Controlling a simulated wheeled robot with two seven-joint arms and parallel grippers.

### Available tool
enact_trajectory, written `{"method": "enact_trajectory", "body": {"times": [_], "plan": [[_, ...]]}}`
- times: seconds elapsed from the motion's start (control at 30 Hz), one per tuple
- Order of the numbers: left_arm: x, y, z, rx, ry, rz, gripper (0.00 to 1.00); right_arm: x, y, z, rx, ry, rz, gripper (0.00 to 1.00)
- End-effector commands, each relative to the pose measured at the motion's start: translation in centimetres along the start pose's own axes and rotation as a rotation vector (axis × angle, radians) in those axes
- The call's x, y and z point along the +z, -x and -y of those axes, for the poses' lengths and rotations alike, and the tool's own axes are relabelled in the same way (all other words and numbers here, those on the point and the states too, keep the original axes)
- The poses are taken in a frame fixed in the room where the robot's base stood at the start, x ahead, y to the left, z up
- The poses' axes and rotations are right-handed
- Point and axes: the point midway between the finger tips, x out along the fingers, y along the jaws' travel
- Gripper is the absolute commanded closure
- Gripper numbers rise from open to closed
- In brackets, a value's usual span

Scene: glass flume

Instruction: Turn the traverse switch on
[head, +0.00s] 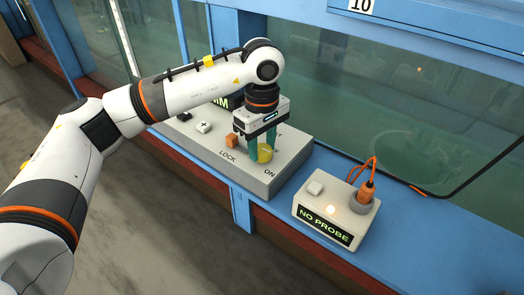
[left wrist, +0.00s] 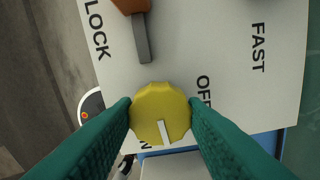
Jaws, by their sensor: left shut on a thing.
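The traverse switch is a yellow round knob (head: 265,153) on the sloping grey control box (head: 205,147), beside the printed word ON. My left gripper (head: 262,150) points down over it with its green fingers shut on the knob. In the left wrist view the knob (left wrist: 150,98) sits between the two fingertips (left wrist: 160,115). Its white pointer mark points down the picture, close to the partly hidden ON label and away from OFF. An orange lock lever (head: 232,141) stands next to the knob, by the word LOCK. My right gripper is not in view.
A pale box (head: 308,208) reading NO PROBE, with a white button, a lit lamp and an orange plug and cable (head: 367,190), stands right of the control box on the blue ledge (head: 400,235). The glass flume wall (head: 420,110) rises behind.

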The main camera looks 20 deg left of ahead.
Motion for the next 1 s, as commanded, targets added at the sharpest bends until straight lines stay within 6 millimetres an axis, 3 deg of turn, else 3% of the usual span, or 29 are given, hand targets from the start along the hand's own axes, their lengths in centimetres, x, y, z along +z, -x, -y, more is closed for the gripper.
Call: {"method": "enact_trajectory", "body": {"times": [0.2, 0.77, 0.8, 0.9, 1.0], "plan": [[0.02, 0.09, 0.1, -0.005, -0.076, -0.001, 0.84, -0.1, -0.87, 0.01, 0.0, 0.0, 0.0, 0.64], [0.03, 0.26, 0.11, -0.005, -0.106, 0.001, 0.84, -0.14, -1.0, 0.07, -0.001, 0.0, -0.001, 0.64], [0.03, 0.26, 0.11, -0.005, -0.106, 0.001, 0.58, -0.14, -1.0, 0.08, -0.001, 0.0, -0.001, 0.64], [0.02, 0.22, 0.1, -0.005, -0.105, 0.0, 0.42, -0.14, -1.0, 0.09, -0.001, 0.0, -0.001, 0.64], [0.02, 0.16, 0.07, -0.003, -0.105, 0.0, 0.4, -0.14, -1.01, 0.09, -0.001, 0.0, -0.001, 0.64]]}}
